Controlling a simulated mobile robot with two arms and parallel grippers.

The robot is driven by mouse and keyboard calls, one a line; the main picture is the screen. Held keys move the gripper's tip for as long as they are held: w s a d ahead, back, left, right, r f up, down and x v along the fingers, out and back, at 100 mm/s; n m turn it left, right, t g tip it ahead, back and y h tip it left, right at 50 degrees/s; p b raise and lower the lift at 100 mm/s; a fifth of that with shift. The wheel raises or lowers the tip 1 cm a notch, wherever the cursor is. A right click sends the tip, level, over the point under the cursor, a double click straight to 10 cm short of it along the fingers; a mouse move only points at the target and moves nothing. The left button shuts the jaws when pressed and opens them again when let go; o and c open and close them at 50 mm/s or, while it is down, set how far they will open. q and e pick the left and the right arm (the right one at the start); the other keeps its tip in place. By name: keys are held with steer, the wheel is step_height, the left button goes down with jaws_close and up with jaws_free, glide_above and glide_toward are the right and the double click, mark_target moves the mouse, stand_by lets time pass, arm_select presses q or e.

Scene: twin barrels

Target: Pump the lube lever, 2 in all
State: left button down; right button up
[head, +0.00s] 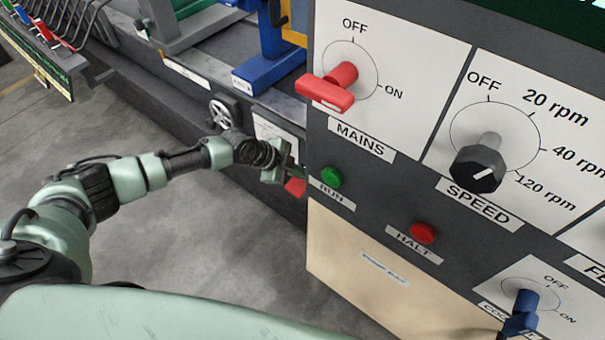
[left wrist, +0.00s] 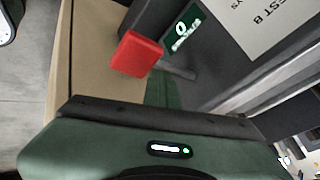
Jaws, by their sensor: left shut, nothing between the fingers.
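The lube lever has a red block handle, part of which shows in the head view (head: 295,187), low beside the left edge of the control panel. In the left wrist view the red handle (left wrist: 137,54) is close in front of my gripper, with a short grey bar beside it. My left gripper (head: 288,168) is shut and empty, just above the red handle in the head view. Its dark green fingers also show in the left wrist view (left wrist: 164,90). Whether they touch the handle I cannot tell. The lever's base is hidden. My right gripper is not in view.
The control panel carries a red MAINS switch (head: 328,92), a SPEED knob (head: 477,168), a green RUN button (head: 331,177), a red HALT button (head: 423,233) and a blue knob (head: 522,312). A handwheel (head: 222,113) is behind my left wrist. Open floor lies below the arm.

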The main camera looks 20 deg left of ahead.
arm_select(q)
steer(key=shift+s+f, duration=0.1)
steer(key=shift+f, duration=0.15)
stand_by(0.4)
steer(key=shift+r, duration=0.1)
steer(key=shift+w+r+p, duration=0.15)
steer(key=shift+r+p, duration=0.35)
steer(key=shift+r, duration=0.45)
steer(key=shift+w+r+p, duration=0.15)
steer(key=shift+r+p, duration=0.3)
steer(key=shift+r, duration=0.45)
steer(key=r+p, duration=0.2)
steer(key=r, duration=0.1)
steer(key=r+p, duration=0.1)
steer(key=r, duration=0.1)
steer(key=shift+w+d, duration=0.2)
steer(key=shift+w, duration=0.15)
